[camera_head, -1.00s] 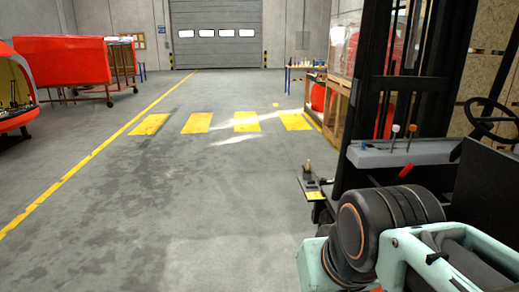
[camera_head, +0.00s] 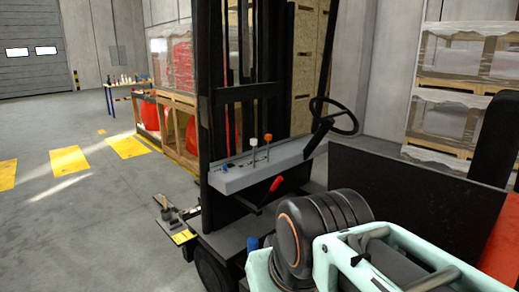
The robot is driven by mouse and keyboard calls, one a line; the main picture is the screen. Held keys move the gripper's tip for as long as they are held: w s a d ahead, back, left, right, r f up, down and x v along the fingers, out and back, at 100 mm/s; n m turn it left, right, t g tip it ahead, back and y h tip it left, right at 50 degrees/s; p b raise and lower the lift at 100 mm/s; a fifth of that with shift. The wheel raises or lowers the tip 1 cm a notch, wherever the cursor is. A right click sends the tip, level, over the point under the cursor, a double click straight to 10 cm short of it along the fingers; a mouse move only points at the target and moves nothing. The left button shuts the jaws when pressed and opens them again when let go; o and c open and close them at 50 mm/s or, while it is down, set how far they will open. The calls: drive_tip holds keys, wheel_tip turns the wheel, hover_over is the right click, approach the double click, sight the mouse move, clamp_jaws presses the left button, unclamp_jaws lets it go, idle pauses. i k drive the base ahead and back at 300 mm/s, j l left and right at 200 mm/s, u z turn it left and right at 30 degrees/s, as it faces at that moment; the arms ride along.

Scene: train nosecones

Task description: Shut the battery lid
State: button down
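A forklift stands close in front of me, with a black mast (camera_head: 232,120), a grey lever console (camera_head: 255,165) and a steering wheel (camera_head: 342,118). A large black panel (camera_head: 415,195) stands raised behind my arm at the right. It may be the battery lid, but I cannot tell for sure. A red body part (camera_head: 503,245) of the truck shows at the right edge. My own arm covers the lower right and hides what lies behind it. My gripper is not in view.
A small tray-like part with a yellow plate (camera_head: 183,237) sticks out left of the mast. Wooden crates (camera_head: 178,125) and a blue-legged table (camera_head: 125,90) stand behind. Wrapped pallets (camera_head: 450,90) stand at the back right. The floor (camera_head: 80,230) at left is clear.

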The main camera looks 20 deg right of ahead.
sight(456, 215)
drive_tip(key=i+z, duration=0.15)
drive_tip(key=z, duration=0.25)
drive_tip(key=i+z, duration=0.1)
drive_tip(key=z, duration=0.3)
drive_tip(key=i+z, duration=0.15)
drive_tip(key=z, duration=0.25)
